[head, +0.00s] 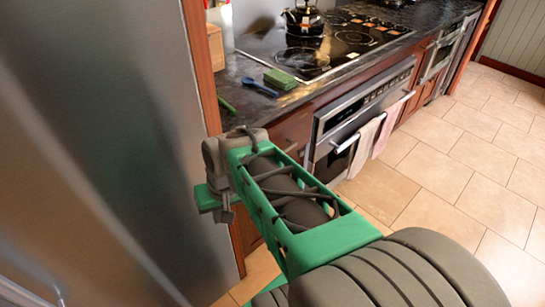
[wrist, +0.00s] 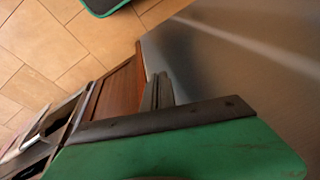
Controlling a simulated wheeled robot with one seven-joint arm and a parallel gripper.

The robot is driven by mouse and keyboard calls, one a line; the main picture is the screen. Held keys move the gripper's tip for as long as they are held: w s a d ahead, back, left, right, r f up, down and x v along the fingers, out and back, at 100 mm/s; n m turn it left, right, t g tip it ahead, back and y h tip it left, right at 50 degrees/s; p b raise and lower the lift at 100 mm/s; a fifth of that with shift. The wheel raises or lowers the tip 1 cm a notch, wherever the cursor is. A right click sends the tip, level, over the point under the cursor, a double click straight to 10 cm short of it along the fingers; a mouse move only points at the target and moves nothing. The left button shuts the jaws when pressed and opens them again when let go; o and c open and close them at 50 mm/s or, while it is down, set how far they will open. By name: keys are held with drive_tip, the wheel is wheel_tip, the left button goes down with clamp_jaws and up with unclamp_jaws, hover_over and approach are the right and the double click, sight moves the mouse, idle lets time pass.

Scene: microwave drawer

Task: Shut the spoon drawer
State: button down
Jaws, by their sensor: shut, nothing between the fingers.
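A reddish-brown wooden drawer front (head: 292,130) sits below the counter, left of the oven, in the head view. My arm hides its lower left part, and I cannot tell whether it stands out from the cabinet. No spoon inside a drawer is visible. My gripper (head: 225,203) is in front of the tall steel panel, left of and nearer than the drawer front. In the wrist view its fingers (wrist: 157,92) are together with nothing between them, beside a wooden panel (wrist: 118,90).
The tall steel panel (head: 100,120) fills the left side. The dark counter (head: 235,70) holds a blue spoon-like utensil (head: 258,88), a green sponge-like block (head: 281,79) and a kettle (head: 304,20). Towels (head: 365,145) hang on the oven handle. The tiled floor (head: 450,165) at right is clear.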

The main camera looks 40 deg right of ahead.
drive_tip(key=w+d+m+t, duration=0.25)
drive_tip(key=d+m, duration=0.55)
drive_tip(key=d, duration=0.9)
drive_tip(key=s+d+r+m+t, duration=0.1)
drive_tip(key=s+d+m+t, duration=0.15)
drive_tip(key=d, duration=0.35)
drive_tip(key=s+d+r+m+t, duration=0.2)
drive_tip(key=s+d+m, duration=0.2)
drive_tip(key=d, duration=0.2)
drive_tip(key=w+d+r+x, duration=0.1)
drive_tip(key=x, duration=1.2)
drive_tip(key=shift+w+r+h+b, duration=0.35)
drive_tip(key=shift+w+h, duration=0.05)
